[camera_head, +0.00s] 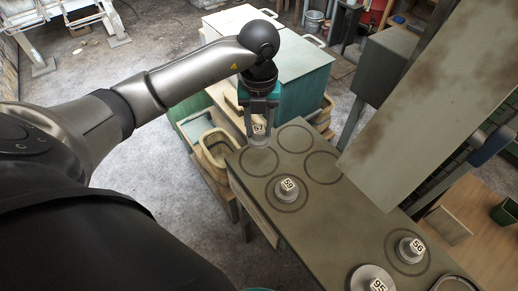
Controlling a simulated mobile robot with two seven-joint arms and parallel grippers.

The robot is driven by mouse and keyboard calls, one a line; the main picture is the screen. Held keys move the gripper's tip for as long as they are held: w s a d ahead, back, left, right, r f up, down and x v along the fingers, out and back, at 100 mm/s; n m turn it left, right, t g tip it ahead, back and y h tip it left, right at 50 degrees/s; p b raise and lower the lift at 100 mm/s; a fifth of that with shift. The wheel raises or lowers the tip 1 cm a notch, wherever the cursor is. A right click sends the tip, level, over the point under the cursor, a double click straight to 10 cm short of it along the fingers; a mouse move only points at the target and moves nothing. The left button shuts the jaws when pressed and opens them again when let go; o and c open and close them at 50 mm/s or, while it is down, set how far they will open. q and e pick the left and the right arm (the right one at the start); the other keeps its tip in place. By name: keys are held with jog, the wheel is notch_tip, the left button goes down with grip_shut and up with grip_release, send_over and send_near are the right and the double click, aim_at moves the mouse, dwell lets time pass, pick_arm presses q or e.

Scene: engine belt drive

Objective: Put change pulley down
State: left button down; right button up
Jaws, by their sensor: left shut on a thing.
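My left gripper (260,118) points down over the far left corner of the grey-green table (335,217). It is shut on a small grey pulley with a white "57" label (258,129). The held pulley is at the back of an empty ring mark (259,161); I cannot tell whether it touches the tabletop. A pulley labelled "59" (288,194) sits inside another ring mark. A pulley labelled "56" (411,253) sits in a ring further right. A larger one labelled "95" (369,281) is cut by the bottom edge. My right gripper is out of view.
Two more ring marks (294,138) and (322,167) are empty. A large stained panel (430,110) rises over the table's right side. The middle of the tabletop is clear.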

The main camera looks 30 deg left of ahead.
aim_at(259, 129)
pick_arm(q)
notch_tip(259, 129, down, 9)
jog(key=shift+r+b, duration=0.2)
jog(key=shift+b, duration=0.5)
jog(key=shift+f, duration=0.2)
jog(key=shift+c, duration=2.2)
grip_release()
jog(key=shift+r, duration=0.1)
jog(key=shift+r, duration=0.3)
notch_tip(259, 129, up, 12)
jog(key=shift+f+p, duration=0.2)
jog(key=shift+p, duration=1)
